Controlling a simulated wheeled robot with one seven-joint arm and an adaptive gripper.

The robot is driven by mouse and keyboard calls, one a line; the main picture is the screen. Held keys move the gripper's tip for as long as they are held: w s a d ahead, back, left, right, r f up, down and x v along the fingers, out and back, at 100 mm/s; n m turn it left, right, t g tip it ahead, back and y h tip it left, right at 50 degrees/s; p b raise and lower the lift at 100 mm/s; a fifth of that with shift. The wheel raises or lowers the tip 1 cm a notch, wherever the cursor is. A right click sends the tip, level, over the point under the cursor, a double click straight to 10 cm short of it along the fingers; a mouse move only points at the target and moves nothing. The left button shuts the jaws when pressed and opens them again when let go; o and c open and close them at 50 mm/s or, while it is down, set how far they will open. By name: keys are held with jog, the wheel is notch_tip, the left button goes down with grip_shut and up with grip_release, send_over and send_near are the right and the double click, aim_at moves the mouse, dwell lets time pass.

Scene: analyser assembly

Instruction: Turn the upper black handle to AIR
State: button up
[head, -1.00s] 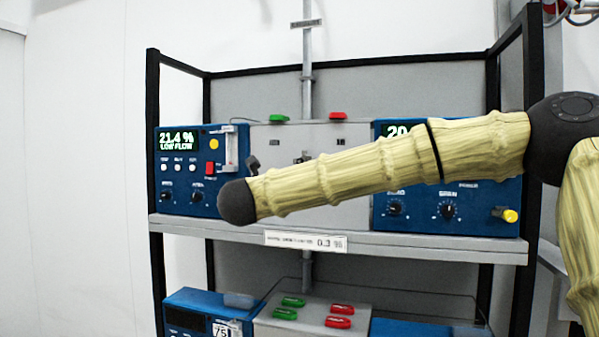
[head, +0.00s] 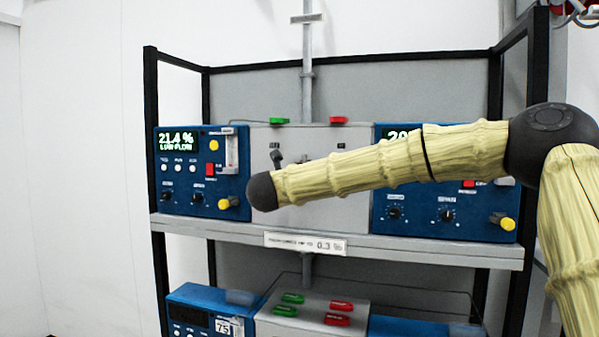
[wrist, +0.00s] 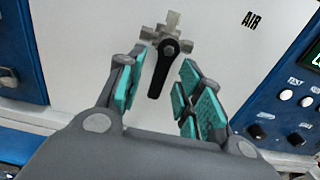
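In the wrist view a black handle (wrist: 162,72) hangs from a metal valve fitting (wrist: 170,38) on the grey-white panel. It points down and slightly left in that picture. My gripper (wrist: 160,66) is open, with teal pads on either side of the handle. Gaps show between pads and handle, and how deep it sits between them is unclear. The word AIR (wrist: 252,19) is printed to the upper right of the valve. In the head view my arm crosses in front of the middle panel (head: 349,178) and hides the handle.
A blue analyser (head: 222,187) reading 21.4 % LOW FLOW stands left, another (head: 481,218) right, partly behind my arm. Green (head: 279,121) and red (head: 339,120) tags sit on top of the panel. The shelf edge (head: 420,250) runs below; more units stand on the lower shelf.

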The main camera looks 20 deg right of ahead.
jog(key=shift+w+d, duration=0.25)
grip_shut()
